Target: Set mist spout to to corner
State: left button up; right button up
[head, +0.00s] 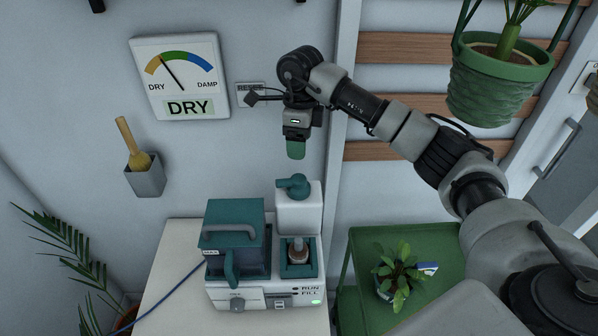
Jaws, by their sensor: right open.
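The misting machine (255,293) stands on a pale table against the wall. Its teal spout (293,186) sits on top of a white tower (298,215) at the machine's back right, its short nozzle toward the left of the picture. My right gripper (296,150) hangs above the spout, pointing down, clear of it. It is open and I see nothing between its fingers; mostly one green fingertip shows. My left gripper is not in view.
A teal tank (235,235) with a grey handle stands left of the tower. A small brown bottle (299,253) sits in front of the tower. A dial sign (180,75) reads DRY. A green cart (358,275) with a potted plant (398,275) stands right.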

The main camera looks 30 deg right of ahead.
aim_at(299, 177)
jog(key=f+p, duration=0.1)
jog(key=f, duration=0.2)
jog(key=f+p, duration=0.1)
jog(key=f, duration=0.2)
jog(key=f+p, duration=0.1)
jog(key=f, duration=0.2)
jog(key=shift+s+a+f, duration=0.2)
jog(key=shift+s, duration=0.1)
jog(key=shift+f+p, duration=0.3)
jog(key=shift+f, duration=0.15)
jog(key=shift+c, duration=0.3)
jog(key=c, duration=0.8)
jog(key=shift+m+b, duration=0.4)
jog(key=shift+b, duration=0.25)
jog(key=shift+r, duration=0.1)
jog(key=o, duration=0.9)
jog(key=shift+c, duration=0.2)
